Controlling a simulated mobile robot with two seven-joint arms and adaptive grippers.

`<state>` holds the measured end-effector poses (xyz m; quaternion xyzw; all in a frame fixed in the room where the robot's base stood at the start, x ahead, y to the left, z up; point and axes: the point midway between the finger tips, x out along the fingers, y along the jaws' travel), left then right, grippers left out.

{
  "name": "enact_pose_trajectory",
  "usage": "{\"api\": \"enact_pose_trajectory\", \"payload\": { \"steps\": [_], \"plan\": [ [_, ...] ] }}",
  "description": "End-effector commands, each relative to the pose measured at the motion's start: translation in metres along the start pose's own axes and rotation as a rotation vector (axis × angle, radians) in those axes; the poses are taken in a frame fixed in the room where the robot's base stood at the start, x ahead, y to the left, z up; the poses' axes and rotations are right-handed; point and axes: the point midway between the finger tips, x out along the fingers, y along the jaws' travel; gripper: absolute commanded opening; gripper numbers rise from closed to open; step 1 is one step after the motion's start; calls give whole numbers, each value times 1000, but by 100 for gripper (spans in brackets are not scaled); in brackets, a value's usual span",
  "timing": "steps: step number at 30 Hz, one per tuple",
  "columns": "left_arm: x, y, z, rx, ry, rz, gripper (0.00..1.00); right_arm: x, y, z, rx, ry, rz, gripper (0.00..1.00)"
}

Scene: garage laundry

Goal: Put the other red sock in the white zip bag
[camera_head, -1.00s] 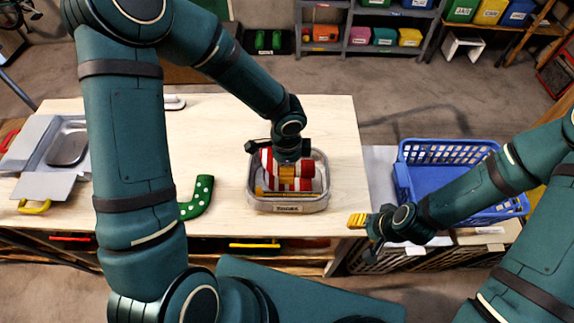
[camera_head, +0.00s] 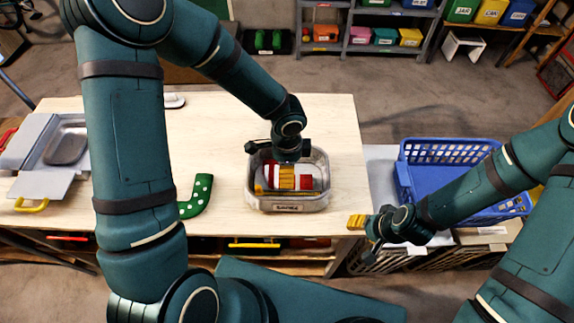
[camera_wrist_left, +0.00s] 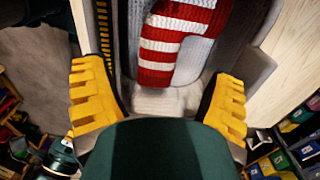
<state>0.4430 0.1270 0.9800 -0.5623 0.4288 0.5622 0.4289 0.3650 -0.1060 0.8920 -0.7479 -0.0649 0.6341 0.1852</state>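A pale, open-topped, labelled container (camera_head: 288,207) on the table has a yellow strip along its front side and looks like the white zip bag. The red-and-white striped sock (camera_head: 305,183) lies inside it. In the left wrist view the sock (camera_wrist_left: 158,58) is bent over pale ribbed fabric (camera_wrist_left: 195,55). My left gripper (camera_head: 287,178) is over the container. In the left wrist view its yellow fingers (camera_wrist_left: 158,90) are wide apart, with the sock beyond and not pinched. My right gripper (camera_head: 358,222) is by the table's front right corner; its opening is unclear.
A green dotted sock-like thing (camera_head: 197,197) lies left of the container. An open grey case (camera_head: 40,184) with a yellow handle is at the table's left. A blue basket (camera_head: 425,150) stands right of the table. The tabletop (camera_head: 335,125) around the container is mostly bare.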

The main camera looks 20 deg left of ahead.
Motion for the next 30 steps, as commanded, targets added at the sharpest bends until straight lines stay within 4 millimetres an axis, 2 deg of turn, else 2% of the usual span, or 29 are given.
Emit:
{"api": "enact_pose_trajectory", "payload": {
  "steps": [8, 14, 17, 27, 30],
  "plan": [
    [-1, 0, 0, 0, 0, 0, 84, -1, 0, 0, 0, 0, 0, 47],
    [-12, 0, 0, 0, 0, 0, 84, -13, -4, -2, 0, 0, -2, 47],
    [-27, -2, 0, -2, 2, -5, 84, -19, -6, -2, 0, 0, -3, 47],
    [-100, -1, 0, -2, 2, -5, 84, -28, -10, -4, -2, -2, -4, 47],
    [-114, -1, 0, -1, 1, -4, 84, -30, -11, -4, -3, -2, -4, 47]
  ]
}}
